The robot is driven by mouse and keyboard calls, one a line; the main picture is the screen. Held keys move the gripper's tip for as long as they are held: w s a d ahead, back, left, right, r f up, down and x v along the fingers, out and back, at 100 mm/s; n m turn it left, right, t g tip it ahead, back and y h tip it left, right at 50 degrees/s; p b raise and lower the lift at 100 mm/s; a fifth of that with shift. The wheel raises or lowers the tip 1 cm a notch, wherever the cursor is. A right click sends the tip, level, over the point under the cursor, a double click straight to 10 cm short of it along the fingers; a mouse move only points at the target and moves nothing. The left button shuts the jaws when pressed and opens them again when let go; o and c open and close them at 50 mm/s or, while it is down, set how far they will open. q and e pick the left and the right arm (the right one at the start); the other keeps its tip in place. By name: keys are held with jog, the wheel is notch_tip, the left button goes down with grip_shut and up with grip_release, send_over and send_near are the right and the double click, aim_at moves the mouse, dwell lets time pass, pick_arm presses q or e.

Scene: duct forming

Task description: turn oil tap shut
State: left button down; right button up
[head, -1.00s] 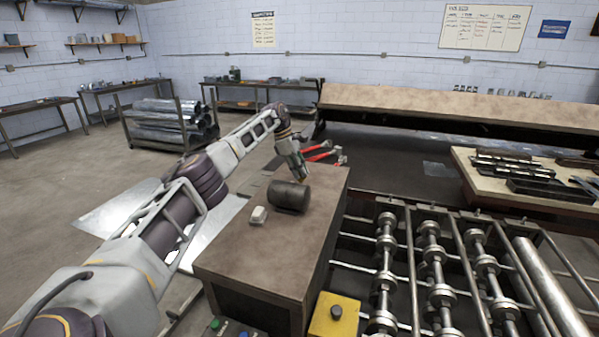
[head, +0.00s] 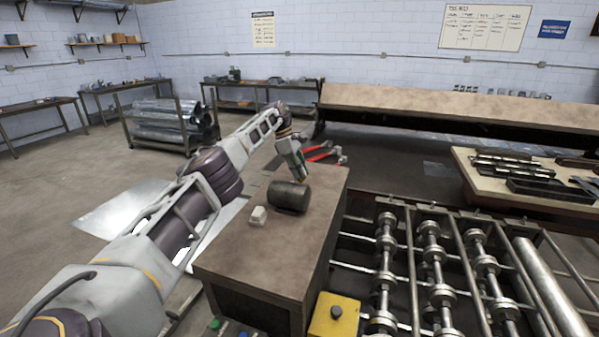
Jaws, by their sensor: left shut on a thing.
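A dark cylindrical drum (head: 289,196) lies on its side on the brown-topped bench (head: 240,250). My left gripper (head: 304,179) reaches down at the drum's far upper right side. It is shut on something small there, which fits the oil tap. The tap itself cannot be made out, as the drum and the gripper hide that spot. How far the tap is turned does not show. My right gripper is not in view.
A small whitish block (head: 258,215) sits left of the drum. Red-handled tools (head: 320,156) lie behind the bench. A roller machine (head: 430,270) stands close on the right, with a yellow button box (head: 335,318) in front. The bench's front is clear.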

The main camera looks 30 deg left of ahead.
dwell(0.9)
pick_arm(q)
jog(key=c, duration=1.5)
grip_release()
jog(key=shift+c, duration=0.2)
jog(key=shift+s+n+t+y, duration=0.1)
jog(key=shift+n+t+y, duration=0.45)
jog(key=shift+n, duration=1.65)
jog(key=shift+n+t, duration=0.65)
jog(key=shift+n, duration=0.75)
